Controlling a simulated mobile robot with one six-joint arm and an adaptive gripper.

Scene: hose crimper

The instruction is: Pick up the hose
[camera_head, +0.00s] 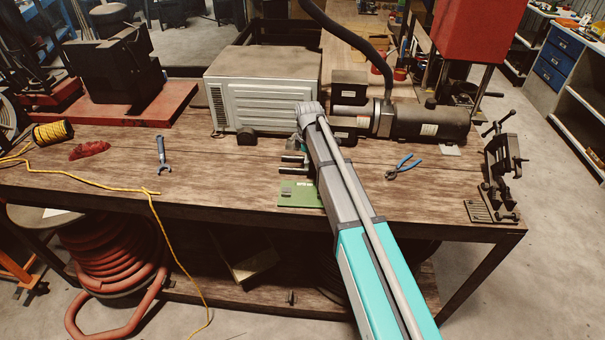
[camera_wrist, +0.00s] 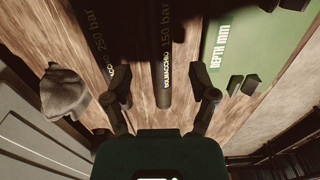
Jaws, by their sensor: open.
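In the wrist view a black hose marked "150 bar" (camera_wrist: 165,50) lies on the wooden bench, pointing at my gripper. My gripper (camera_wrist: 160,80) is open, with one finger on each side of this hose's near end and visible gaps between. A second dark hose marked "250 bar" (camera_wrist: 92,40) lies to the left, outside the left finger. In the head view short dark hose pieces (camera_head: 292,170) show at the left of my arm, by a green board (camera_head: 299,194). My arm hides most of the gripper there.
The green depth board also shows in the wrist view (camera_wrist: 245,45), right of the hoses. A grey lump (camera_wrist: 64,95) lies at left. A white-grey machine (camera_head: 262,92) stands behind.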

